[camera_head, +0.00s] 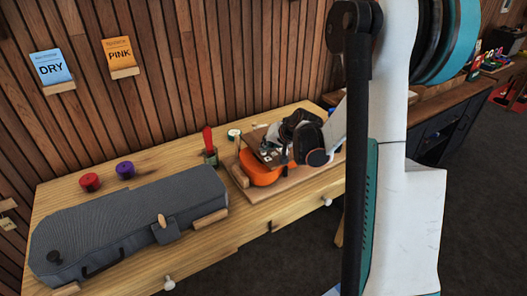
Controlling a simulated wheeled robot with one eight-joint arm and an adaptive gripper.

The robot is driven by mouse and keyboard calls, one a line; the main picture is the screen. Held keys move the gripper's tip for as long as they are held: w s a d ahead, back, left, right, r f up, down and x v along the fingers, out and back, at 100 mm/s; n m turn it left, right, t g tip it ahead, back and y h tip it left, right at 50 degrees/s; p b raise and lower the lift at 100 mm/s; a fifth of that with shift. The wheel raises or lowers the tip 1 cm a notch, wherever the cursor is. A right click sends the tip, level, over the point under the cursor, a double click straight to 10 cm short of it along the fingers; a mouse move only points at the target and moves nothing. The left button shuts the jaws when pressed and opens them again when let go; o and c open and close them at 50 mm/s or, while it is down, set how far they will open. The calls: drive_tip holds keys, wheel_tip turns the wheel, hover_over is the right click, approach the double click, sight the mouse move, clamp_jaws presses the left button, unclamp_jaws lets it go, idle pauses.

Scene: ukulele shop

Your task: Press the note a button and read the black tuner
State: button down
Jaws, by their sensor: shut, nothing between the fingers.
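My gripper (275,155) is low over an orange ukulele-like body (262,177), which lies on a wooden board (300,178) on the table. It is shut and empty, and its dark links hide part of what lies beneath. I cannot tell whether the fingertips touch anything. I cannot make out the black tuner or the note A button; small dark and pale shapes around the fingers are too small to tell apart.
A grey instrument case (130,220) covers the left of the wooden table (60,195). A red knob (90,182), a purple knob (125,169) and a dark green cup (211,157) with a red-handled thing stand behind it. DRY (51,68) and PINK (119,55) cards hang on the wall.

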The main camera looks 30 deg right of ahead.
drive_tip(key=shift+r+p, duration=0.6)
drive_tip(key=shift+r, duration=0.35)
drive_tip(key=shift+r+p, duration=1.65)
drive_tip(key=shift+r, duration=0.8)
